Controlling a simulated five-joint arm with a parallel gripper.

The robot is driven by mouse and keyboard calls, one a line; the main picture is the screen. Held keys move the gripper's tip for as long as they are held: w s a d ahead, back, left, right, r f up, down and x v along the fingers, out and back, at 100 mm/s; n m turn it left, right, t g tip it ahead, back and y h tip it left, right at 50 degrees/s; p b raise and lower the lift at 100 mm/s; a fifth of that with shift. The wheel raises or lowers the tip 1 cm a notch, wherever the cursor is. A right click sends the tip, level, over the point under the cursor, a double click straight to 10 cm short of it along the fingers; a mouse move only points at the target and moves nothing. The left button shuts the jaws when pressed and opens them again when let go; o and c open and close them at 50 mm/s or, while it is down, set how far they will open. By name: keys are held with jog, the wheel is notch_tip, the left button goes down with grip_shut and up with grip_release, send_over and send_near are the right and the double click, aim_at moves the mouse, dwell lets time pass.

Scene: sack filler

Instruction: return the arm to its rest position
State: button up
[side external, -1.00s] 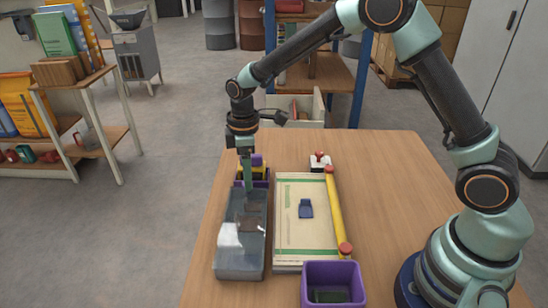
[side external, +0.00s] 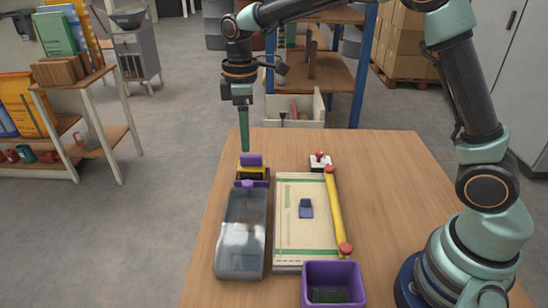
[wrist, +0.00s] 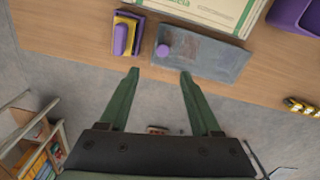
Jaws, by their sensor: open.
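My gripper (side external: 244,138) has green fingers and hangs downward above the far left edge of the table (side external: 385,200). It is raised clear of everything below it. In the wrist view my gripper (wrist: 157,75) shows two fingers spread apart with nothing between them. My arm reaches across from its base at the right of the table.
On the table are a grey lidded tray (side external: 241,235) with a purple knob, a purple and yellow block (side external: 252,172), a cream sack (side external: 291,232) with a dark blue piece (side external: 306,208), a yellow bar (side external: 337,215), a red-knobbed white box (side external: 320,162) and a purple bin (side external: 333,268).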

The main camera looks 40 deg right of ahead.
jog(key=shift+r, duration=0.1)
jog(key=s+d+r+m+t, duration=0.2)
jog(key=s+d+r+m, duration=0.1)
jog(key=s, duration=0.6)
jog(key=s+d+r+m+t, duration=0.3)
jog(key=s+d+m, duration=0.3)
jog(key=s+m, duration=0.2)
jog(key=shift+s+r+t, duration=0.2)
jog(key=shift+s+t, duration=0.1)
jog(key=shift+s, duration=0.05)
